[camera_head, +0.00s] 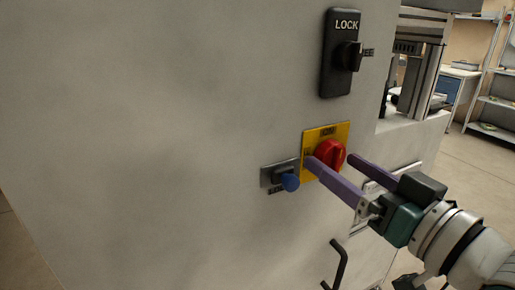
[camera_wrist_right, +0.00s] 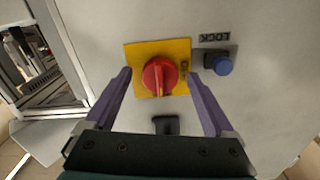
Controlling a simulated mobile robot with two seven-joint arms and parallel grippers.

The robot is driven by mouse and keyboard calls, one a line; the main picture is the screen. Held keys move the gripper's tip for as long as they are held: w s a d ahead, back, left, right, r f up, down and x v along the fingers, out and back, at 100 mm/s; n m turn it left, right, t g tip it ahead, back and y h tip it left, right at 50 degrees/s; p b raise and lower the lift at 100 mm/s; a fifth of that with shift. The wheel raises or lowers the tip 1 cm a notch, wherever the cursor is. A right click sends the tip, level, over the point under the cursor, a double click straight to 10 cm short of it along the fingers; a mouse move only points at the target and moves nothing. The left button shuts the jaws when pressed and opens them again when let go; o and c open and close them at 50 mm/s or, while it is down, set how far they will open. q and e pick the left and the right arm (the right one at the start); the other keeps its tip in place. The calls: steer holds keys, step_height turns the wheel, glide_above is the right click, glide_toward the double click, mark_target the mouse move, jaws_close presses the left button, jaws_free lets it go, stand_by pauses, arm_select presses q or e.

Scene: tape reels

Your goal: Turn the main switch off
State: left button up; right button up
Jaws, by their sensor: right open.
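The main switch is a red rotary knob (camera_head: 330,153) on a yellow plate (camera_head: 341,130) on the grey cabinet face. In the right wrist view the red knob (camera_wrist_right: 160,76) sits in the middle of the yellow plate (camera_wrist_right: 134,52), with its raised grip running roughly up and down in that picture. My right gripper (camera_head: 329,160) is open, its two purple fingers on either side of the knob. In the right wrist view the open fingers (camera_wrist_right: 160,78) flank the knob with a gap on both sides. Contact cannot be seen. My left gripper is not in view.
A blue knob (camera_head: 290,182) on a small grey plate is left of the yellow plate; it also shows in the right wrist view (camera_wrist_right: 222,66). A black LOCK switch (camera_head: 341,55) is above. A black handle (camera_head: 337,266) sticks out below. The cabinet face at left is bare.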

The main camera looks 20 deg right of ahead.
steer(key=shift+w, duration=0.25)
steer(key=c, duration=1.4)
